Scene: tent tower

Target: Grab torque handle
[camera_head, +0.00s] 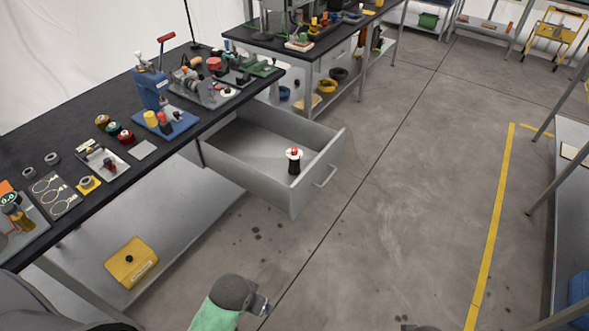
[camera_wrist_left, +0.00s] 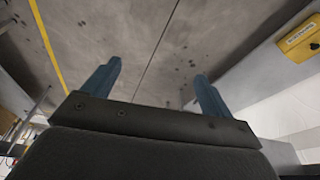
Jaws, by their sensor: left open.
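An upright item with a black body, a white collar and a red top (camera_head: 294,162) stands inside the open grey drawer (camera_head: 320,187); it may be the torque handle, but I cannot tell for sure. My left gripper (camera_head: 262,304) is low over the floor at the bottom of the head view, in front of the drawer and apart from it. In the left wrist view the left gripper (camera_wrist_left: 158,88) has its two blue fingers spread wide, with nothing between them and floor beyond. My right gripper is not seen.
The black workbench (camera_head: 60,140) on the left carries tools, spools and a blue press (camera_head: 150,88). A yellow case (camera_head: 131,262) lies on its lower shelf and shows in the left wrist view (camera_wrist_left: 302,40). The floor (camera_head: 400,200) right of the drawer is clear.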

